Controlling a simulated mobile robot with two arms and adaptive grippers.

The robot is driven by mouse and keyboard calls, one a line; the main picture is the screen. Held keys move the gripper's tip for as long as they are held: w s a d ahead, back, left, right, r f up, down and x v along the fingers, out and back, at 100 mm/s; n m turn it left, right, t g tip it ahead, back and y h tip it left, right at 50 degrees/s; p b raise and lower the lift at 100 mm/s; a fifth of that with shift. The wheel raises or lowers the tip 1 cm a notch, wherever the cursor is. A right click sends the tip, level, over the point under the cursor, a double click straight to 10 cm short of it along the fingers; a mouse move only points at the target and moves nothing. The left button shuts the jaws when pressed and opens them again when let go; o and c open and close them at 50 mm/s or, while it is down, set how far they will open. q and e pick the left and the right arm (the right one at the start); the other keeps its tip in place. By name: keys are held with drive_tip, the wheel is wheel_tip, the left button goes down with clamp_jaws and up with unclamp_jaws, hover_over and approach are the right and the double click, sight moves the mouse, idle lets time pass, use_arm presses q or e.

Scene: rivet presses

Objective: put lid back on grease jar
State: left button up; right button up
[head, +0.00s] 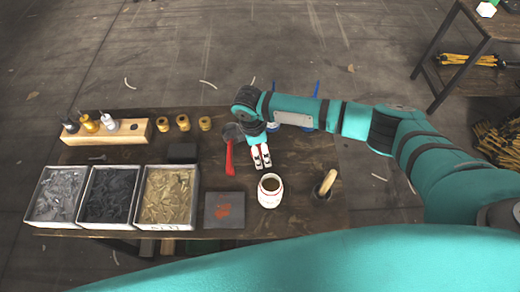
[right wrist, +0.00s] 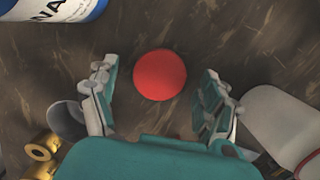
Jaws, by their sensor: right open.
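The grease jar (head: 270,196) is white and stands upright and uncovered on the table, with brown contents showing in its mouth. A white jar side (right wrist: 285,130), likely the same jar, shows at the right of the right wrist view. A round red lid (right wrist: 160,75) lies flat on the dark wood between my right fingers in that view; in the head view I cannot make it out, likely hidden by the gripper. My right gripper (head: 261,158) is open and empty, just behind the jar and pointing down over the lid. My left gripper is not in view.
A red-handled tool (head: 229,157) lies left of my gripper. A dark plate with red smears (head: 224,222) is left of the jar; a dark cup with a wooden handle (head: 325,186) is right. Three filled bins (head: 112,228) stand left. A labelled can (right wrist: 50,10) is close by.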

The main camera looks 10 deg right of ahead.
drive_tip(key=shift+c, duration=0.2)
drive_tip(key=c, duration=0.7)
drive_tip(key=shift+c, duration=0.2)
drive_tip(key=shift+r, duration=0.1)
wheel_tip(320, 180, up, 10)
drive_tip(key=b, duration=0.1)
